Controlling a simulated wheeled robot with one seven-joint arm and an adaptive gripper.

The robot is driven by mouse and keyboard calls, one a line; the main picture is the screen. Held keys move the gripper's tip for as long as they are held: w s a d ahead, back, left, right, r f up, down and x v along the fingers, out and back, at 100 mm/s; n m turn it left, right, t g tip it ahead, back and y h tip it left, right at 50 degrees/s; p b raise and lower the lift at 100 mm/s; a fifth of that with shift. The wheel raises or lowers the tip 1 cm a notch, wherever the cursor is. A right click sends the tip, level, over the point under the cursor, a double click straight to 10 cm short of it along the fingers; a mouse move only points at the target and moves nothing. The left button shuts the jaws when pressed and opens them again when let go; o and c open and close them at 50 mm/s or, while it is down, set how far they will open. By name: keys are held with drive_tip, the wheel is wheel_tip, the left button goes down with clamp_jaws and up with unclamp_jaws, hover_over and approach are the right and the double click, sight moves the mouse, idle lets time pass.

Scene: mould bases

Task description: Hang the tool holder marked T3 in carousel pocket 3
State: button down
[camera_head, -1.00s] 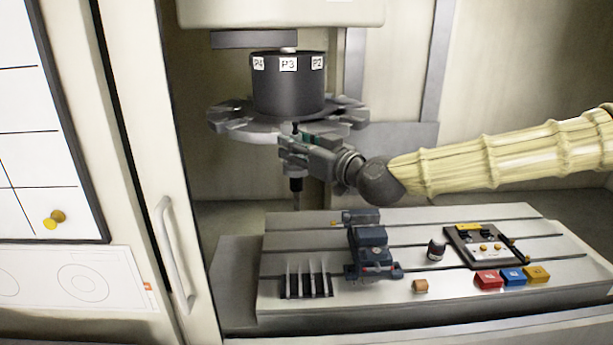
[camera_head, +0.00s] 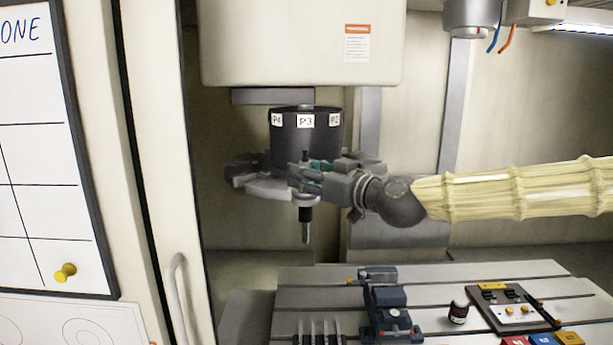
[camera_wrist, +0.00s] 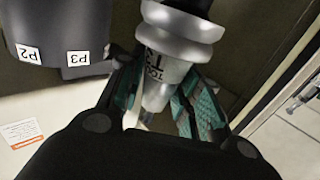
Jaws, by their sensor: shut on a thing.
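My gripper (camera_head: 312,176) is shut on a dark and silver tool holder (camera_head: 305,214), which hangs upright with its narrow tip down. In the wrist view the teal finger pads (camera_wrist: 165,98) flank the holder (camera_wrist: 182,38); its lettering is upside down and partly hidden, and may include a T3. The carousel (camera_head: 262,189) has a dark drum with labels P4, P3 (camera_head: 306,121) and P2. The holder is in front of the disc, below the P3 label. My gripper hides pocket 3, so I cannot tell whether the holder touches it. The P3 label (camera_wrist: 77,58) also shows in the wrist view.
The machine head (camera_head: 290,45) is above the carousel. A door with a handle (camera_head: 176,290) stands at left.

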drive_tip(key=w+b, duration=0.3)
drive_tip(key=w, duration=1)
drive_tip(key=shift+w, duration=0.4)
idle(1.2)
drive_tip(key=shift+s+r+b, duration=0.15)
drive_tip(key=shift+r+b, duration=0.05)
drive_tip(key=shift+b, duration=0.55)
idle(1.7)
drive_tip(key=shift+f+b, duration=0.55)
drive_tip(key=shift+b, duration=0.1)
idle(1.7)
drive_tip(key=c, duration=0.9)
unclamp_jaws()
drive_tip(key=shift+s, duration=0.1)
